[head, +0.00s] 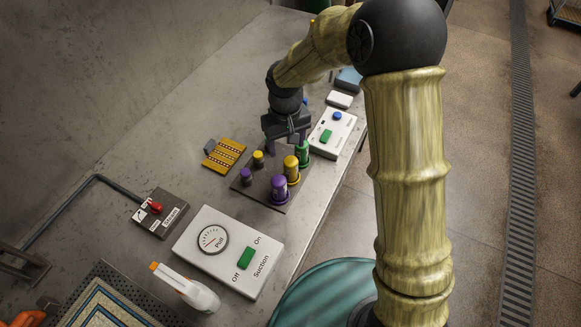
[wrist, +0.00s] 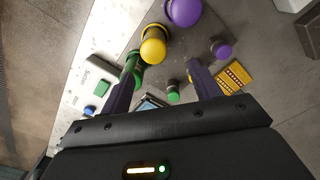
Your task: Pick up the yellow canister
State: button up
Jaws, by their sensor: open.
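The yellow canister (head: 291,168) stands upright on a dark board (head: 271,203), between the purple canister (head: 279,187) and the green canister (head: 303,154). In the wrist view the yellow canister (wrist: 153,47) is beyond the fingertips, nearer the left finger. My gripper (head: 286,146) is open and empty above the far part of the board. In the wrist view my gripper (wrist: 163,72) has its left finger beside the green canister (wrist: 132,73), partly overlapping it; I cannot tell whether they touch. A small green-topped piece (wrist: 173,95) shows between the fingers.
Small purple (head: 246,176) and yellow (head: 258,158) pieces stand on the board's left side. A yellow patterned block (head: 224,154) lies left of it. A white panel with a green switch (head: 326,137) is at right; a suction panel (head: 215,262) is nearer. Bare table lies further left.

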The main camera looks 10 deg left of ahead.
aim_at(291, 160)
notch_tip(291, 160, down, 4)
jog(key=shift+f, duration=0.2)
jog(key=shift+f+p, duration=0.1)
jog(key=shift+p, duration=0.2)
jog(key=shift+d+f, duration=0.2)
jog(key=shift+f, duration=0.1)
jog(key=f, duration=0.1)
jog(key=f+p, duration=0.1)
jog(key=f, duration=0.1)
jog(key=shift+s+d+f+p, duration=0.15)
jog(key=shift+d+f+p, duration=0.15)
jog(key=shift+d, duration=0.1)
jog(key=shift+f, duration=0.4)
jog(key=shift+c, duration=0.2)
jog(key=c, duration=1.1)
